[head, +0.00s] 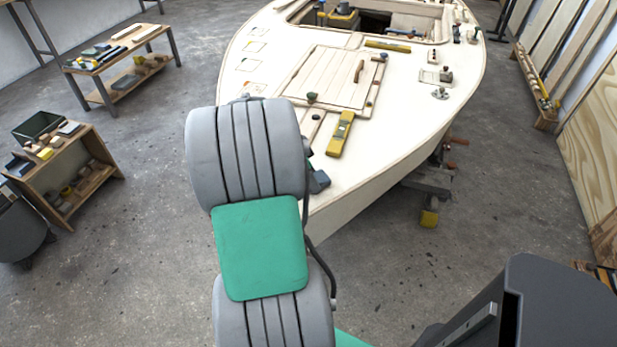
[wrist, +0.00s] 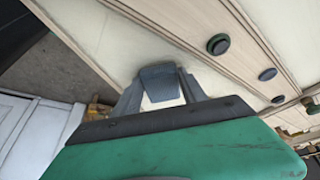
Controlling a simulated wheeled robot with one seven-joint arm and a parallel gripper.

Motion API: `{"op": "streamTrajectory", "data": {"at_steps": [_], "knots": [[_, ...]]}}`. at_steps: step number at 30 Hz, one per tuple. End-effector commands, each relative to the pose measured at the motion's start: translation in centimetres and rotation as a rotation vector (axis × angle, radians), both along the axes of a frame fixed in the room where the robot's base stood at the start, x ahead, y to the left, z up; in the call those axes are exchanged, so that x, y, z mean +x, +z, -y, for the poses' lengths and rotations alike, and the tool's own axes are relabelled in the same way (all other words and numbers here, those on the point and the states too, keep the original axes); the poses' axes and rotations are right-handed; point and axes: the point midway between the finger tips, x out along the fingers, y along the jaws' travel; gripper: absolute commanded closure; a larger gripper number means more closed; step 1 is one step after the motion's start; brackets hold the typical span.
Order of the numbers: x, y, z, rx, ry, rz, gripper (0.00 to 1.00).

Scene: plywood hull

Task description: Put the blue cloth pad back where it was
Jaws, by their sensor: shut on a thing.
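The blue cloth pad (wrist: 156,72) looks dark grey-blue in the wrist view. It sits between the fingertips of my gripper (wrist: 163,90), which is shut on it, over the cream deck. In the head view a small dark blue piece (head: 319,181), which looks like the pad, shows at the near left edge of the deck, just right of my arm. My arm hides most of my gripper there. I cannot tell whether the pad touches the deck.
The plywood hull (head: 400,150) fills the middle. A yellow level-like tool (head: 341,133) lies close to the pad, near a slatted hatch (head: 335,75). Dark round knobs (wrist: 218,44) stand on the deck. Low benches (head: 65,175) stand at the left, with clear floor between.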

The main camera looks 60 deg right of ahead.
Motion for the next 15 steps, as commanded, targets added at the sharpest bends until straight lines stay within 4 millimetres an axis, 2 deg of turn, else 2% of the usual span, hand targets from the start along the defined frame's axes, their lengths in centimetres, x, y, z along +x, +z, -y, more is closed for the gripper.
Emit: {"op": "streamTrajectory", "data": {"at_steps": [6,7,15], "knots": [[0.0,-0.45,-0.01,0.0,0.001,0.0,0.89],[-0.01,-0.34,-0.01,0.0,0.001,0.0,0.49],[-0.01,-0.25,-0.02,0.0,0.001,0.0,0.29]]}}
